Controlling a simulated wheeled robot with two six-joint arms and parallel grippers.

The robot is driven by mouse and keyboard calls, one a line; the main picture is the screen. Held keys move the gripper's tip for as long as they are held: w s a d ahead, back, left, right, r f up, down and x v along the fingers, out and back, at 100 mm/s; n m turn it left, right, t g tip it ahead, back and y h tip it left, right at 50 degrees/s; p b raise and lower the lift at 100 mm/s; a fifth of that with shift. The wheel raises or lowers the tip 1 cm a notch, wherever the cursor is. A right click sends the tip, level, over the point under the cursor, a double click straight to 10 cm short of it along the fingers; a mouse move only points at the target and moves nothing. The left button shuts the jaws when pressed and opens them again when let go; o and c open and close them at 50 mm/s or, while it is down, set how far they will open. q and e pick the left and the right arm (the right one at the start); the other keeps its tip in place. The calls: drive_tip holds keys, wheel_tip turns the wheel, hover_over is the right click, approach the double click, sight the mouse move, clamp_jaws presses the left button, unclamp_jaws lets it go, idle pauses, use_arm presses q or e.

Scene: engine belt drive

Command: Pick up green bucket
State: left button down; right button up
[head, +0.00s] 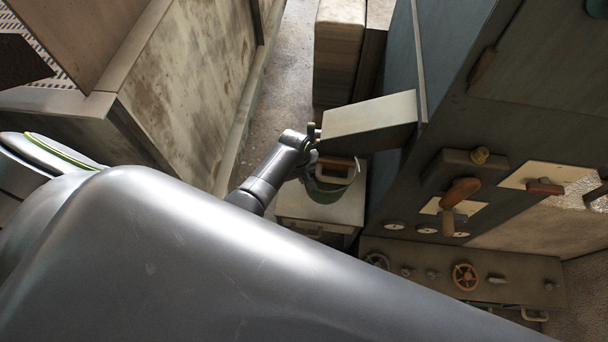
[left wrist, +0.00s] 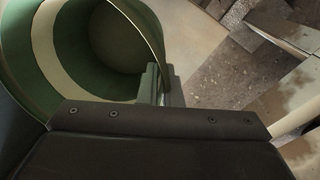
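The green bucket (head: 327,188) stands upright on a pale cabinet top (head: 335,210) in the head view, partly hidden by my left arm and a beige panel. In the left wrist view the bucket (left wrist: 75,45) fills the upper left, with its open mouth, green inside and a cream band showing. My left gripper (left wrist: 162,82) is at the bucket's rim, its dark fingers close together with a narrow light gap. I cannot tell whether the rim is between them. In the head view my left wrist is just above and left of the bucket. My right gripper is not in view.
The beige panel (head: 370,124) juts out close above the bucket. A blue-grey machine (head: 485,120) with handles stands to the right, and a control panel with wheels (head: 465,276) is below it. A stained wall (head: 190,80) is on the left, with a strip of floor (head: 283,75) between.

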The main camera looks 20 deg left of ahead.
use_arm(q)
drive_tip(key=s+a+p, duration=0.3)
drive_tip(key=s+a, duration=0.2)
drive_tip(key=a, duration=0.3)
drive_tip(key=s+a+p, duration=0.3)
drive_tip(key=s+a, duration=0.2)
drive_tip(key=a, duration=0.3)
drive_tip(key=shift+s+a, duration=0.25)
drive_tip(key=shift+s, duration=0.05)
drive_tip(key=shift+d, duration=0.1)
